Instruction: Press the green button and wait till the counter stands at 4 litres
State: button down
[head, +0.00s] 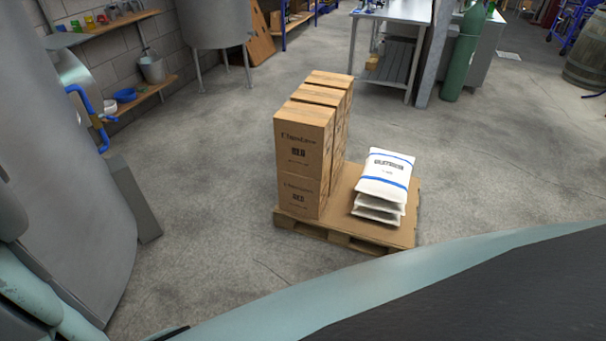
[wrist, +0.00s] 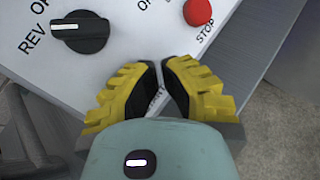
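In the wrist view my gripper (wrist: 159,66) has yellow ribbed fingers with black pads. Its fingertips are close together with nothing seen between them, over a pale control panel (wrist: 128,22). The panel carries a red button (wrist: 197,12) marked STOP, up and right of the fingertips, and a black rotary knob (wrist: 80,32) with REV and OFF lettering to the left. No green button and no counter show in either view. I cannot tell whether the fingertips touch the panel.
In the head view a pallet (head: 345,237) on the floor bears stacked cartons (head: 304,150) and white sacks (head: 385,178). A steel tank (head: 75,190) stands at the left. A steel table (head: 395,11) and a green gas cylinder (head: 462,60) stand behind. Open floor lies right of the pallet.

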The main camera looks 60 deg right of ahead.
jog(key=shift+a+f, duration=0.25)
dwell(0.5)
jog(key=shift+d+r, duration=0.1)
jog(key=shift+w+d+r+p, duration=0.15)
jog(key=shift+d+r+p, duration=0.35)
jog(key=shift+d, duration=0.1)
jog(key=d+r+p, duration=0.1)
jog(key=w+d+r+p, duration=0.1)
jog(key=d+r+p, duration=0.1)
jog(key=shift+d+r, duration=0.2)
jog(key=shift+d, duration=0.1)
dwell(0.4)
jog(key=shift+s, duration=0.1)
dwell(0.7)
